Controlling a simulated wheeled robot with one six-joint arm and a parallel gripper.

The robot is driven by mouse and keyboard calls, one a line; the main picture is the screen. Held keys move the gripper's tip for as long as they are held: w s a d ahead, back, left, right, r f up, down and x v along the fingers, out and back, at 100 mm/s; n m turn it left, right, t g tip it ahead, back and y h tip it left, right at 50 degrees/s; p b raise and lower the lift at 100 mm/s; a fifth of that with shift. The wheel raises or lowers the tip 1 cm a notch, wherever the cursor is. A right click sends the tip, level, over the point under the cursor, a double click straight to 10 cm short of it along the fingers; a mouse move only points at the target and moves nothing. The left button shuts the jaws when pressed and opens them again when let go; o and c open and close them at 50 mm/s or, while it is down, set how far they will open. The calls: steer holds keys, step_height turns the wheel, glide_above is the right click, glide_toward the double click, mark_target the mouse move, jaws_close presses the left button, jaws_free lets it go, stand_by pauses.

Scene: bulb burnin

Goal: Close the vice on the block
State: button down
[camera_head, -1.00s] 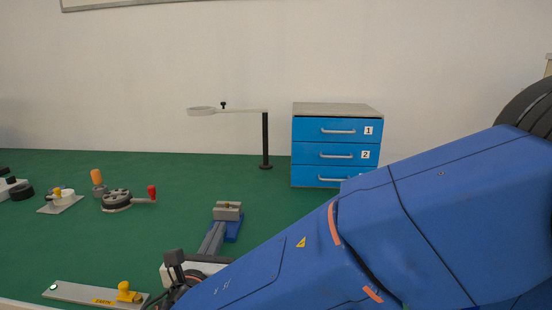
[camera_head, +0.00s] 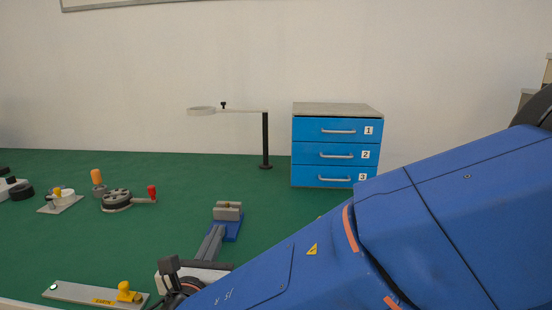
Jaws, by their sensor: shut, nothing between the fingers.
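My gripper (camera_head: 171,264) is dark and shut, low in the picture at the near end of the bar. A dark rod and a pale part (camera_head: 195,276) show beside it. My blue arm hides what lies to the right, and contact is unclear.
A flat grey plate with a yellow knob (camera_head: 124,287) lies at the front left. A round device with a red-tipped handle (camera_head: 117,200) and an orange-topped post (camera_head: 98,184) stand farther left. A ring stand (camera_head: 265,140) and blue drawers (camera_head: 322,152) are at the back.

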steer(key=shift+s+a, duration=0.1)
steer(key=shift+s, duration=1.85)
steer(key=shift+s+a+f, duration=0.15)
steer(key=shift+a, duration=0.6)
steer(key=shift+s+a+f, duration=0.15)
steer(key=shift+a, duration=0.6)
steer(key=shift+w+d, duration=0.15)
steer(key=shift+w, duration=1.6)
steer(key=shift+w+d, duration=0.1)
steer(key=shift+w, duration=1.6)
steer(key=shift+s+d, duration=0.1)
steer(key=shift+d, duration=1)
